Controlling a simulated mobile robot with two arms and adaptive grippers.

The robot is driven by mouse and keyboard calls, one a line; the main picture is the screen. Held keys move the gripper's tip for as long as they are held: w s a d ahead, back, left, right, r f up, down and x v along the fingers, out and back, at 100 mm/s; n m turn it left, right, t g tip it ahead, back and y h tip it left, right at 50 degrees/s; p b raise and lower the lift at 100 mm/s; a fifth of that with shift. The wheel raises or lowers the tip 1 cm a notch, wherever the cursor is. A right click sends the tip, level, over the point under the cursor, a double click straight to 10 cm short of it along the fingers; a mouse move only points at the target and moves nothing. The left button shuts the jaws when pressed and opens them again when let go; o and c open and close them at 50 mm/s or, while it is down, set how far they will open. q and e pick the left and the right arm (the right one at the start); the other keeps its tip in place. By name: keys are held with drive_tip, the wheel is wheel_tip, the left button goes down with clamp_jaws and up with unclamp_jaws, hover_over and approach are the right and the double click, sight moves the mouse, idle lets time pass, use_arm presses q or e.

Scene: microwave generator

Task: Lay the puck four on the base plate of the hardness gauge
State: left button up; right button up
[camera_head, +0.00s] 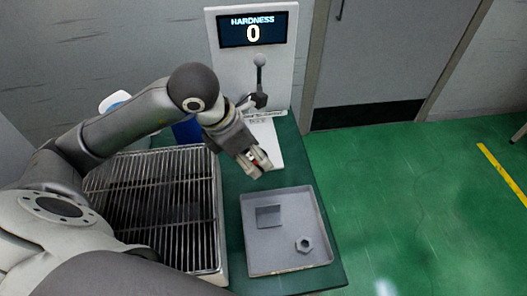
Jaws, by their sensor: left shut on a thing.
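The hardness gauge (285,64) stands at the back of the green table, with a dark display reading HARDNESS 0. Its white base plate (267,130) lies below the probe (260,75), partly hidden by my left arm and gripper. My left gripper (258,167) is in front of the gauge, by the plate's near edge, pointing down and to the right. My right gripper is not in view.
A grey tray (262,262) at the table's front right holds a grey angled block (268,216) and a hex nut (304,244). A wire rack (185,225) fills the left side under my arm.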

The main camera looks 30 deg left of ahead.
use_arm(q)
drive_tip(key=w+a+f+p, duration=0.1)
drive_tip(key=w+f, duration=0.2)
drive_tip(key=w, duration=0.1)
drive_tip(key=w+a+f+p, duration=0.1)
drive_tip(key=w+f, duration=0.1)
drive_tip(key=w, duration=0.2)
drive_tip(key=w+a+f+p, duration=0.2)
drive_tip(key=w+f, duration=0.1)
drive_tip(key=w, duration=0.1)
drive_tip(key=shift+f, duration=0.3)
drive_tip(key=shift+w+a+f+p, duration=0.2)
drive_tip(key=shift+w+f+p, duration=0.15)
drive_tip(key=shift+f, duration=0.3)
wheel_tip(320, 180, down, 2)
drive_tip(key=shift+f+p, duration=0.1)
drive_tip(key=shift+p, duration=0.6)
drive_tip(key=shift+f, duration=0.3)
drive_tip(key=shift+f, duration=0.1)
